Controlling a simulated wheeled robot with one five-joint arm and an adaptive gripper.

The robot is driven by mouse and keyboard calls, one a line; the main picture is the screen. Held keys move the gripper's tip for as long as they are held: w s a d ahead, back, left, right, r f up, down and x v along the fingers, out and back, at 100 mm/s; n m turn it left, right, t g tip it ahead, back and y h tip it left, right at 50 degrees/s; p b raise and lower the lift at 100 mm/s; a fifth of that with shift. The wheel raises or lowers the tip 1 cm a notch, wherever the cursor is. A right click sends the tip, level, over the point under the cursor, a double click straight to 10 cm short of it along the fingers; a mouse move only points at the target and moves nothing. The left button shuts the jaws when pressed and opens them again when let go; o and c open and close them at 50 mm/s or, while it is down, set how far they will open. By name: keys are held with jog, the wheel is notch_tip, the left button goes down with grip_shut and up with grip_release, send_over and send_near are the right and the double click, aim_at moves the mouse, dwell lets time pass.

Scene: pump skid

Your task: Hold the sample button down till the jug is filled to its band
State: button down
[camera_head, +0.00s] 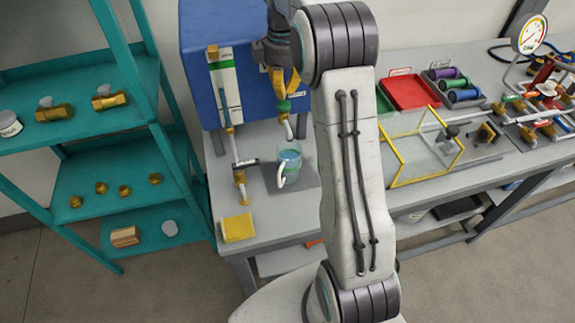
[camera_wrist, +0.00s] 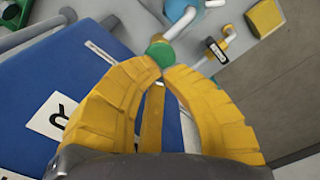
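The sample button is a green knob (camera_head: 284,106) on the front of the blue cabinet, above a pale spout (camera_head: 289,130). The clear jug (camera_head: 281,178) with a white handle stands upright below the spout on a grey plate. Bluish colour shows in its upper part; I cannot make out the exact level against the band. My gripper (camera_head: 285,92) has its yellow fingertips close together right at the green knob. The wrist view shows the tips (camera_wrist: 164,71) at the knob (camera_wrist: 159,52), with nothing held between them. I cannot tell how far the knob is pressed.
A yellow sponge (camera_head: 238,228) lies at the bench's front left. A brass valve with a black tag (camera_head: 240,177) stands left of the jug. A yellow-framed clear box (camera_head: 420,145) and a red tray (camera_head: 408,91) are to the right. Teal shelves (camera_head: 110,130) stand left.

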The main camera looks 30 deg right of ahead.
jog(key=shift+r, duration=0.1)
dwell(0.4)
notch_tip(320, 180, up, 5)
jog(key=p, duration=0.5)
dwell(0.5)
